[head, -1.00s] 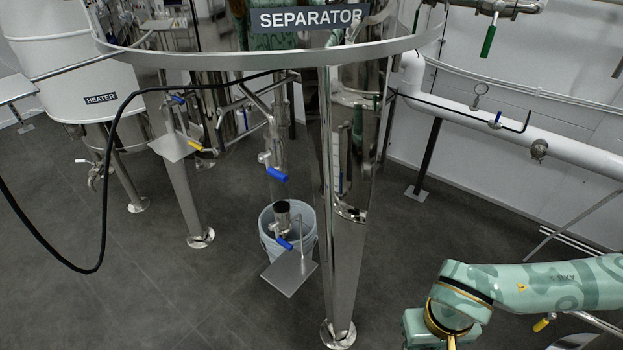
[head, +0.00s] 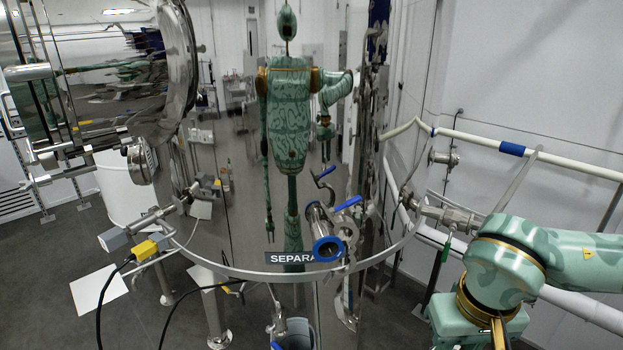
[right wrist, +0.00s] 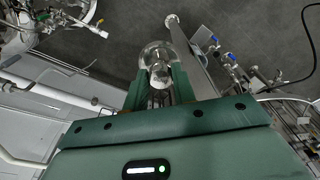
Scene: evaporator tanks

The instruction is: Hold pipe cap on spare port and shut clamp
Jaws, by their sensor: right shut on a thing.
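In the right wrist view my right gripper (right wrist: 160,84) is shut on a round, shiny metal piece that looks like the pipe cap (right wrist: 157,52). In the head view my right arm comes in from the right, and its gripper is at or below the bottom edge, so the held piece cannot be made out there. A short pipe with a blue ring at its open end, apparently the spare port (head: 327,248), points toward me on the separator's front. A blue handle is just above it. I cannot make out the clamp. My left gripper is out of view.
The shiny separator tank (head: 235,225) mirrors my body. A steel valve fitting (head: 447,217) on a pipe is close to my right arm. A horizontal tank door (head: 180,60) and a yellow-ended cable connector (head: 146,250) are at the left.

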